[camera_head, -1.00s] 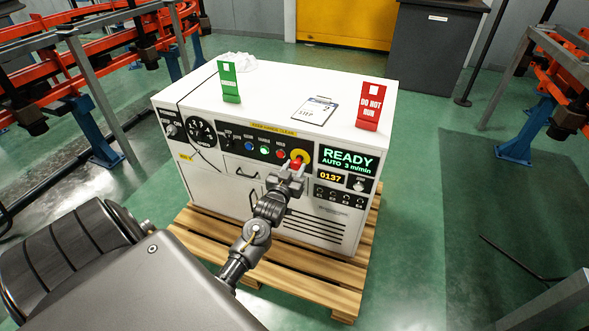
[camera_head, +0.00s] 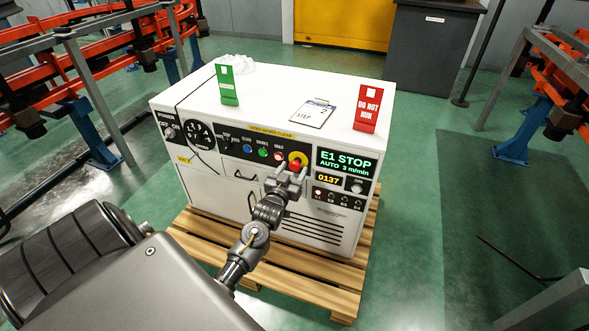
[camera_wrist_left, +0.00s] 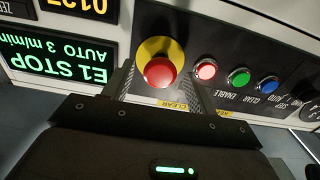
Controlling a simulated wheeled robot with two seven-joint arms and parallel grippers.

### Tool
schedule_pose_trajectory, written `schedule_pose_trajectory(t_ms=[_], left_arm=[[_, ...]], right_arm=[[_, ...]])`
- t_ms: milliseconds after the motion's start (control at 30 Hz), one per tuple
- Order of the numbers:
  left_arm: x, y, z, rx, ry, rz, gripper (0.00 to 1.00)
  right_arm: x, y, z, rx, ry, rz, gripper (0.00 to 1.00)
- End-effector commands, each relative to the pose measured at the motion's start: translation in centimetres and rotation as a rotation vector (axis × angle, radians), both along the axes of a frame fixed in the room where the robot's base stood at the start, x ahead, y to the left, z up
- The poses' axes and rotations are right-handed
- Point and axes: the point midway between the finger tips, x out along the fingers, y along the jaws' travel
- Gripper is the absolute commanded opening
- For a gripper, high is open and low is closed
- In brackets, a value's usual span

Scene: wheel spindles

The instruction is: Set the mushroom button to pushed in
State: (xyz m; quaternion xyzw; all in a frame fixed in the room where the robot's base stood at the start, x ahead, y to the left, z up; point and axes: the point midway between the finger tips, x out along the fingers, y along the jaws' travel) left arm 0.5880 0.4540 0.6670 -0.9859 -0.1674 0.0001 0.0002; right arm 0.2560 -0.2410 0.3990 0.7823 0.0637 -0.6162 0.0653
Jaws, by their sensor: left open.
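The red mushroom button (camera_head: 295,164) sits on a yellow round plate (camera_head: 301,156) on the front panel of the white cabinet. The wrist view shows the red button (camera_wrist_left: 160,72) and its yellow plate (camera_wrist_left: 147,50) upside down. The display (camera_head: 346,162) beside it reads "E1 STOP, AUTO 3 m/min". My left gripper (camera_head: 288,175) is open just in front of and slightly below the button. In the wrist view its two fingers (camera_wrist_left: 160,88) stand apart either side of the button, with a visible gap on the right. My right gripper is in neither view.
A row of red, green and blue buttons (camera_head: 263,152) lies left of the mushroom button. A green sign (camera_head: 227,86), a clipboard (camera_head: 313,113) and a red "DO NOT RUN" sign (camera_head: 367,107) are on the cabinet top. The cabinet stands on a wooden pallet (camera_head: 317,287).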

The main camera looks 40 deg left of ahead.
Motion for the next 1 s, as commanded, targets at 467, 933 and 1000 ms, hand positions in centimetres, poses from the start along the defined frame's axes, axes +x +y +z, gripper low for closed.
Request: schedule_pose_trajectory(t_ms=[467,933,1000], left_arm=[[-7.9,-2.9,0.0,0.0,0.001,-0.002,0.58],[-8.8,-3.2,0.0,0.0,0.0,-0.001,0.58],[-8.8,-3.2,0.0,0.0,0.0,-0.001,0.58]], right_arm=[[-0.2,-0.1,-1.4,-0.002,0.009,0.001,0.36],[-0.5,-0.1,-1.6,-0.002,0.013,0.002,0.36],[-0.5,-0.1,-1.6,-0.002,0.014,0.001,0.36]])
